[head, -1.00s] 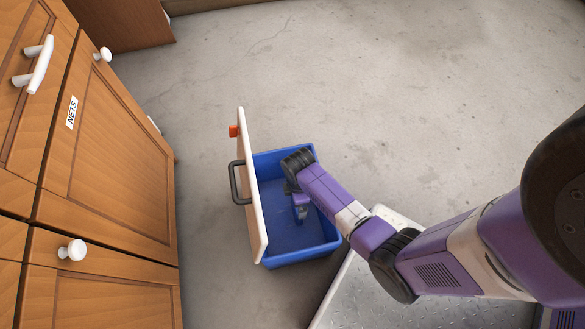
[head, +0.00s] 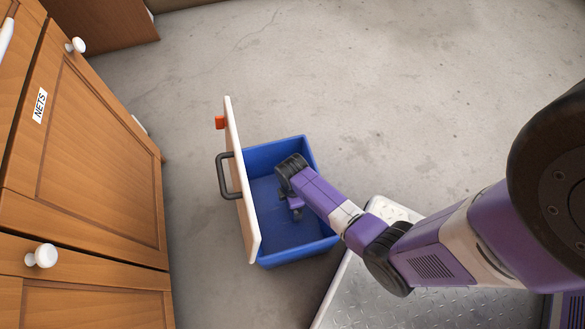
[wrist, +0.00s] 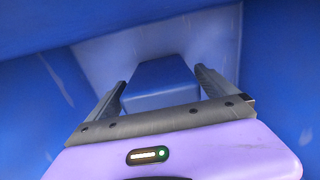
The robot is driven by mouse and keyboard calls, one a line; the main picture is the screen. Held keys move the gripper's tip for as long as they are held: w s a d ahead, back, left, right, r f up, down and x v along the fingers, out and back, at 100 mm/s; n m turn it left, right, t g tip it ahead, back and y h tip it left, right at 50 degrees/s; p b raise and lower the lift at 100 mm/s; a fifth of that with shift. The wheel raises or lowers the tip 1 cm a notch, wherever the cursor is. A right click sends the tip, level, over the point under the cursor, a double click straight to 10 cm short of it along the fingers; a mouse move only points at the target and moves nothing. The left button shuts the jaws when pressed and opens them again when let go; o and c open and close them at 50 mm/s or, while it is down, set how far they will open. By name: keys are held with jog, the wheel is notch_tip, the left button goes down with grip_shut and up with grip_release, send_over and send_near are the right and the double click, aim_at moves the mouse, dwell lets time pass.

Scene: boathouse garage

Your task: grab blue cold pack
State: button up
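The blue cold pack (wrist: 160,80) shows in the wrist view as a smooth blue block inside the blue bin (wrist: 40,100). My gripper (wrist: 160,77) is open, with one finger on each side of the pack. The fingers stand wide apart; a narrow gap shows at the right finger, and I cannot tell whether the left one touches. In the head view my gripper (head: 297,210) points down inside the blue bin (head: 283,257). I cannot make out the pack there.
Wooden cabinets (head: 85,150) with white knobs line the left. Open concrete floor (head: 400,90) lies beyond.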

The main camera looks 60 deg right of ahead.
jog(key=c, duration=1.4)
jog(key=shift+c, duration=0.5)
jog(key=shift+r, duration=0.15)
